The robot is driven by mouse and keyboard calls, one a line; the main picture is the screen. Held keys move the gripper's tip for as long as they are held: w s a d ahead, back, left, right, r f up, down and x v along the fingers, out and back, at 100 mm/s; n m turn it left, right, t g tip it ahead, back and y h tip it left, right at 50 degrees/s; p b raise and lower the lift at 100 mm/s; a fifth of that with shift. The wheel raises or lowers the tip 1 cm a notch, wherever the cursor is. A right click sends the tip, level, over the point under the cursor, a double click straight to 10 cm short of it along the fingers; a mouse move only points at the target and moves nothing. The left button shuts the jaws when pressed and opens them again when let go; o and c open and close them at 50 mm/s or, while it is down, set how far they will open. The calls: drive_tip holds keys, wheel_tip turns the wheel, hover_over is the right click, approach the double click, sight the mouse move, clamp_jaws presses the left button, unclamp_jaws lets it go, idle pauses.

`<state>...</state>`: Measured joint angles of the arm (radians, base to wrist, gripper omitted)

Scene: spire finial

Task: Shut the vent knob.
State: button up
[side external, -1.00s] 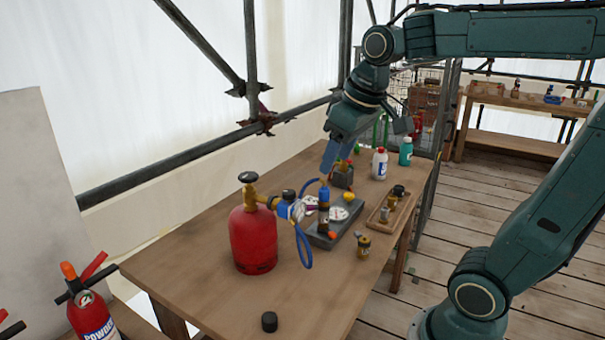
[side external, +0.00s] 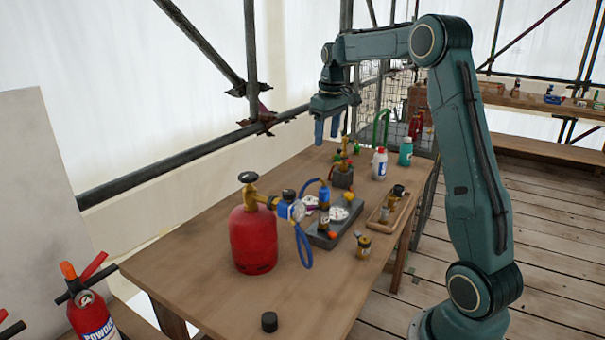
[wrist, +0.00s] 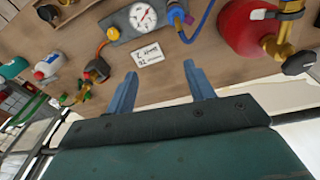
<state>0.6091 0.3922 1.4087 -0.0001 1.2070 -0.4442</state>
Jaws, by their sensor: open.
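My gripper (side external: 327,131) is open and empty, raised above the far side of the table. In the wrist view its two blue fingers (wrist: 160,70) are apart with nothing between them. A grey gauge block (side external: 318,240) lies on the table, bearing a white dial (wrist: 143,15), a yellow knob (wrist: 113,33) and a blue cylinder (side external: 324,197). A blue hose (side external: 303,245) runs from it towards the red gas cylinder (side external: 253,240). Behind it stands a small block (side external: 343,178) with brass, red and green fittings. I cannot tell for certain which knob is the vent knob.
A label card (wrist: 148,53) lies beside the gauge block. A white bottle (side external: 379,163) and a teal bottle (side external: 405,152) stand at the back right. A wooden tray (side external: 374,222) holds brass parts. A black cap (side external: 269,321) sits on the clear front area.

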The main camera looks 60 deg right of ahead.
drive_tip(key=d+f, duration=0.5)
drive_tip(key=d, duration=0.3)
drive_tip(key=g+y, duration=0.1)
hover_over(349, 194)
wheel_tip(349, 194, down, 6)
drive_tip(key=shift+r+m, duration=0.1)
drive_tip(key=shift+m, duration=0.3)
drive_tip(key=shift+f, duration=6.85)
drive_tip(key=shift+c, duration=0.3)
drive_tip(key=c, duration=0.9)
